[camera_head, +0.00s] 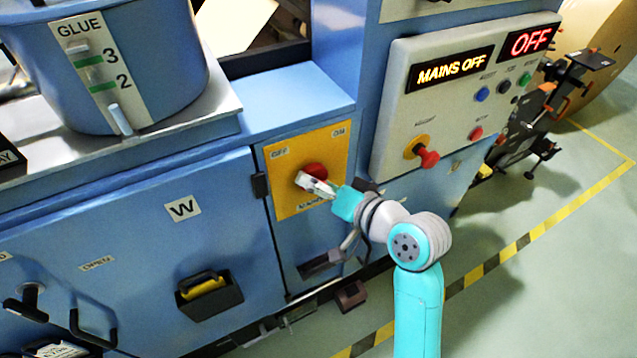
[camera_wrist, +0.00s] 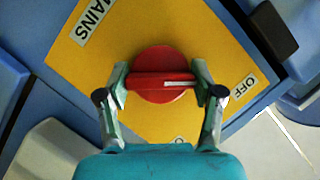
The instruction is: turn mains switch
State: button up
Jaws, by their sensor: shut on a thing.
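The mains switch is a red round knob (camera_wrist: 160,60) with a raised bar across it, on a yellow plate (camera_wrist: 75,65) marked MAINS and OFF. In the wrist view my gripper (camera_wrist: 163,82) has one finger at each end of the bar and is shut on it. In the head view the red knob (camera_head: 316,170) shows behind my gripper (camera_head: 314,184), on the yellow plate (camera_head: 285,205) with OFF at its upper left and ON at its upper right. The bar's pointing direction is hard to tell in the head view.
A grey control panel (camera_head: 393,130) right of the plate has a lit MAINS OFF display (camera_head: 449,69), a red OFF display (camera_head: 530,41) and several buttons. A dark box (camera_head: 210,297) juts from the blue front at lower left. Floor (camera_head: 540,270) at right is clear.

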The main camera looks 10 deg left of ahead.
jog(key=shift+f, duration=0.15)
dwell(0.3)
jog(key=o, duration=1.1)
jog(key=shift+o, duration=0.2)
jog(key=v, duration=1.2)
